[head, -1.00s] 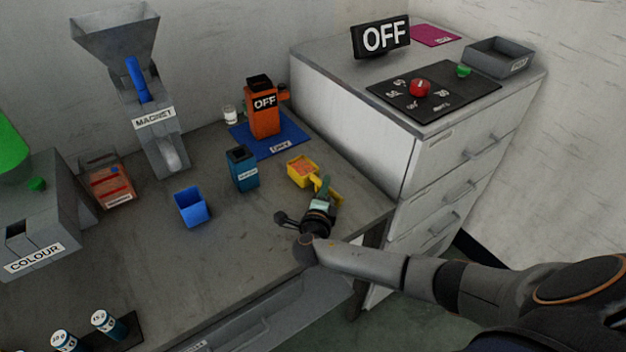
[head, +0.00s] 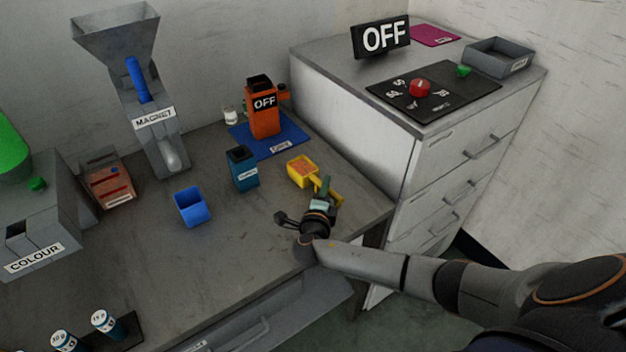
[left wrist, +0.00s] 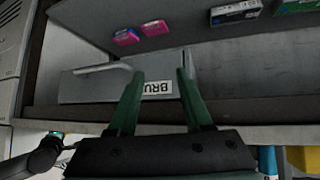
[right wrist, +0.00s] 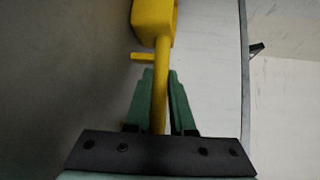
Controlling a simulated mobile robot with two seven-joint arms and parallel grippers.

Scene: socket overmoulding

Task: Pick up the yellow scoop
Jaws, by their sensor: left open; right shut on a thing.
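The yellow scoop (head: 301,172) is on the right part of the bench in the head view, with orange-pink material in its bowl. My right gripper (head: 324,188) is shut on its handle. In the right wrist view the yellow handle (right wrist: 160,95) runs between the green fingers of the right gripper (right wrist: 161,80), with the bowl beyond them. I cannot tell whether the scoop touches the bench. My left gripper (left wrist: 158,80) is open and empty in the left wrist view, in front of a drawer with a partly hidden label.
A teal container (head: 243,170) and a blue bin (head: 192,206) stand left of the scoop. An orange container marked OFF (head: 263,112) stands on a blue mat (head: 283,145) behind it. A drawer cabinet (head: 372,140) rises to the right. The front middle of the bench is clear.

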